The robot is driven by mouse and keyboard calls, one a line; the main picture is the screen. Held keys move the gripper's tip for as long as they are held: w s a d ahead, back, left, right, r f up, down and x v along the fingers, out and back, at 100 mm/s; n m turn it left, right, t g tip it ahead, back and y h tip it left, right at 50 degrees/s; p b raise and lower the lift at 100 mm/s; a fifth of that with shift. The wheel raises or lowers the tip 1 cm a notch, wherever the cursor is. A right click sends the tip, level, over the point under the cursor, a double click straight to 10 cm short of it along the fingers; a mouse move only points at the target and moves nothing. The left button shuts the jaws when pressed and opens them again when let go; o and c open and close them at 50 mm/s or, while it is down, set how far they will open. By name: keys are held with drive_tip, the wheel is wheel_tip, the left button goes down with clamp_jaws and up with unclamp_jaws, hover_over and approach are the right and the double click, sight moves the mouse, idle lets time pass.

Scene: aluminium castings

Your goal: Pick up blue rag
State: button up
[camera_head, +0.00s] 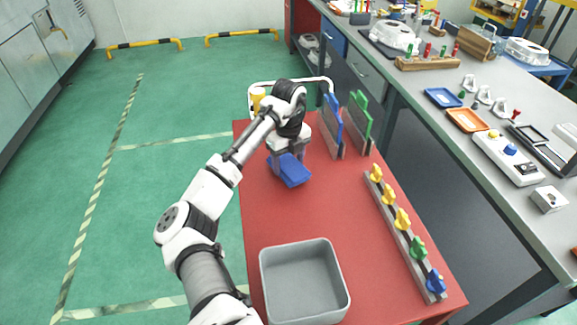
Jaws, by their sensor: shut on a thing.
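The blue rag (292,171) is a small folded blue cloth at the far left part of the red table top. My gripper (284,157) points down over it and is shut on its upper left part. The fingertips are partly hidden by the rag and my wrist. I cannot tell whether the rag still touches the table.
A grey open bin (303,247) stands on the red table top (345,215) in front. Blue (333,121) and green (359,117) upright panels stand right of my gripper. A rail (405,232) with several coloured knobs runs along the right edge. A grey workbench (450,123) stands beyond.

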sight(289, 164)
wheel_tip(289, 164, up, 18)
drive_tip(key=shift+b, duration=0.45)
drive_tip(key=shift+r, duration=0.1)
drive_tip(key=o, duration=0.5)
drive_tip(key=c, duration=0.3)
